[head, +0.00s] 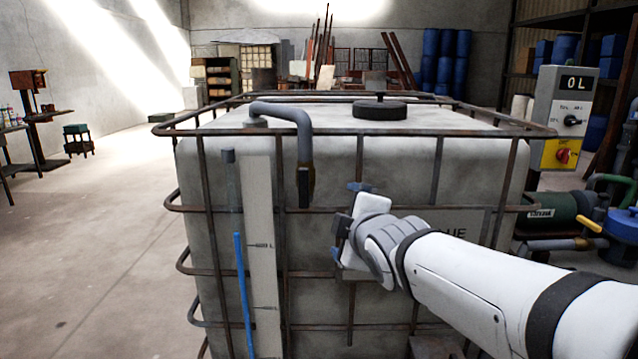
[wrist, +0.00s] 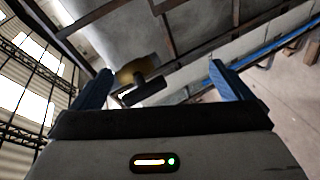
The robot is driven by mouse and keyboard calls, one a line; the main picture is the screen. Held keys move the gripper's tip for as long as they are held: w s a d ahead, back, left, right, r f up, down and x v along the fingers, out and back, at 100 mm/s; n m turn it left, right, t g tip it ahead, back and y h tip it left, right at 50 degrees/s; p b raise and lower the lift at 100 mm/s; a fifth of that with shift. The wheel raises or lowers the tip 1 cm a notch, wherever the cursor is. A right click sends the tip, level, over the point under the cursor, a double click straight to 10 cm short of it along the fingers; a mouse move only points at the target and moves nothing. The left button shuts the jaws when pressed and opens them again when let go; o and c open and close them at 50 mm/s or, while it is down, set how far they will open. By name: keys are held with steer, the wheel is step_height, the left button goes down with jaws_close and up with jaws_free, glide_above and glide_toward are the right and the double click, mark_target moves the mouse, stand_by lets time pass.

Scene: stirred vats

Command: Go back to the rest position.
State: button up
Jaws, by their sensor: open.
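My gripper (head: 347,215) is at the end of my white arm, in front of the caged white vat (head: 400,165) and right of its hanging spout. Its blue fingers are apart with nothing between them. In the wrist view my gripper (wrist: 165,85) shows its two blue fingers spread wide. The grey bent pipe (head: 285,112) at the vat's top left ends in a dark downward nozzle (head: 305,187). My arm hides part of the vat's front and of a label on it.
A grey control box (head: 562,118) reads "0 L" and has a black knob and a red-on-yellow switch. A green pump (head: 550,210) and a blue vessel (head: 622,230) stand at the right. The vat's rusty cage bars (head: 200,210) are close to my gripper. Open floor (head: 90,250) lies at the left.

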steer(key=s+d+f+m+g+h+p, duration=0.1)
steer(key=s+d+m+g+p, duration=0.4)
steer(key=s, duration=0.5)
steer(key=s+d+f+m+g+h+p, duration=0.2)
steer(key=s+d+m+g+p, duration=0.3)
steer(key=s+m+p, duration=0.4)
steer(key=s+m+g, duration=0.1)
steer(key=m, duration=0.2)
steer(key=shift+s+f+g, duration=0.3)
steer(key=shift+s+f, duration=0.05)
steer(key=shift+d, duration=0.1)
steer(key=shift+c, duration=0.2)
